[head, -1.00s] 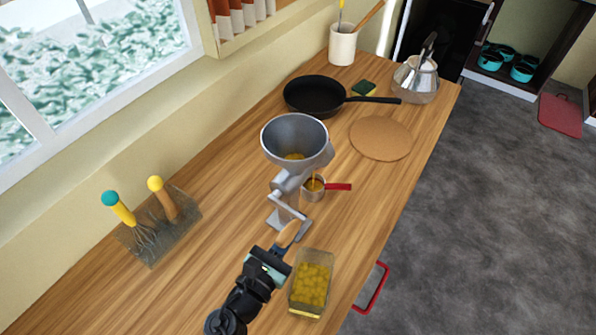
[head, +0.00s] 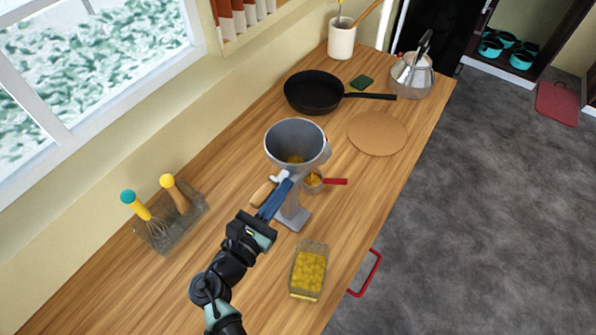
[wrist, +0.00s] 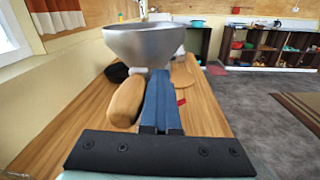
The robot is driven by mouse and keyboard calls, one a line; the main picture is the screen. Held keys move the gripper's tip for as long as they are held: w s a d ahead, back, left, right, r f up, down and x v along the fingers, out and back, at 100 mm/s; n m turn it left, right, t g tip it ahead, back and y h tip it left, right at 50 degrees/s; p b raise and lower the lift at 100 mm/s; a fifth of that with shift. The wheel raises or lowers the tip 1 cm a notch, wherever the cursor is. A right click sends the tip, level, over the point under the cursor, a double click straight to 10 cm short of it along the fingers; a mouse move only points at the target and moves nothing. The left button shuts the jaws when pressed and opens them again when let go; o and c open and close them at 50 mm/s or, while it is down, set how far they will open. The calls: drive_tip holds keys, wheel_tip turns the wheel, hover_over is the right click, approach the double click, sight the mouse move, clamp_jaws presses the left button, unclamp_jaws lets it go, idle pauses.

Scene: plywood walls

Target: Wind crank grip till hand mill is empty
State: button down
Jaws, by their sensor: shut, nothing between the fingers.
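The hand mill (head: 292,143) stands on the wooden counter. A little yellow-brown stuff (head: 295,159) lies low in its grey hopper. The wooden crank grip (head: 262,194) is now on the left side of the mill's post. My gripper (head: 282,188) is shut and empty, its blue fingers lying just right of the grip. In the wrist view the grip (wrist: 126,102) runs alongside the shut fingers (wrist: 160,90); I cannot tell whether they touch. A small red-handled cup (head: 313,184) with yellow-brown contents sits by the mill's spout.
A glass box of yellow pieces (head: 308,272) stands near the front edge. A holder with a whisk (head: 170,222) is at left. Counter between holder and mill is clear.

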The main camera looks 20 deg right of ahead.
drive_tip(key=w+a+b, duration=0.2)
drive_tip(key=w+a, duration=0.1)
drive_tip(key=w, duration=0.2)
wheel_tip(320, 180, down, 10)
drive_tip(key=w+a+b, duration=0.1)
drive_tip(key=w+b, duration=0.1)
drive_tip(key=b, duration=0.8)
drive_tip(key=shift+a+b, duration=0.35)
drive_tip(key=shift+a, duration=0.05)
drive_tip(key=shift+w+r, duration=0.1)
drive_tip(key=shift+r, duration=0.05)
drive_tip(key=c, duration=1.1)
unclamp_jaws()
